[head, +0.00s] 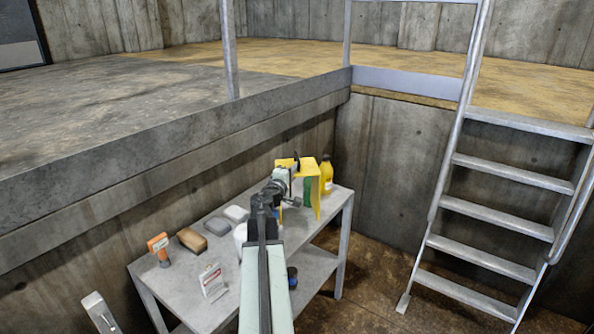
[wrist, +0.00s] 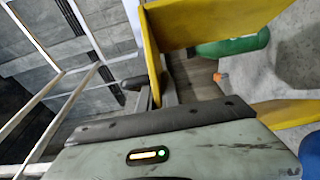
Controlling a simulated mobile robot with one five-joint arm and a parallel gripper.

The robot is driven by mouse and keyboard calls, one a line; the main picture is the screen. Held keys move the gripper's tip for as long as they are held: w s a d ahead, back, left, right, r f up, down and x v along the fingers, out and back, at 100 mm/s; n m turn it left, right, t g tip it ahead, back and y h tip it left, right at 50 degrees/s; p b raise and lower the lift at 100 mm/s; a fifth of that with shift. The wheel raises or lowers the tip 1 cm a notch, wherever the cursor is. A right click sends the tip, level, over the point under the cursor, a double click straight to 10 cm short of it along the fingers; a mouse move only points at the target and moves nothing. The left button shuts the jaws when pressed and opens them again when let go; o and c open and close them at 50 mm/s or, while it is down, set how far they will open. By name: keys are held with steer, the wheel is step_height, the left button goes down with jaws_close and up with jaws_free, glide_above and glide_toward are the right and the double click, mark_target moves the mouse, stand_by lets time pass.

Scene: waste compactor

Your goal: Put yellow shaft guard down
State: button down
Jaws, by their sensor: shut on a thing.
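The yellow shaft guard (head: 311,168) is an angled sheet piece held above the far right end of the grey metal bench (head: 325,212). My gripper (head: 290,176) is shut on its left side. In the wrist view the guard (wrist: 212,18) fills the upper middle, with its thin edge between the jaws (wrist: 158,92). Its lower parts overlap other items in the head view, so I cannot tell whether it touches the bench top.
A yellow bottle (head: 326,178) and a green item (head: 307,191) stand close behind the guard. A ladder (head: 490,205) stands right.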

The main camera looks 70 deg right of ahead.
steer(key=shift+f, duration=0.15)
step_height(320, 180, down, 5)
steer(key=b, duration=0.4)
steer(key=c, duration=1.6)
jaws_free()
steer(key=shift+r, duration=0.2)
steer(key=shift+o, duration=0.2)
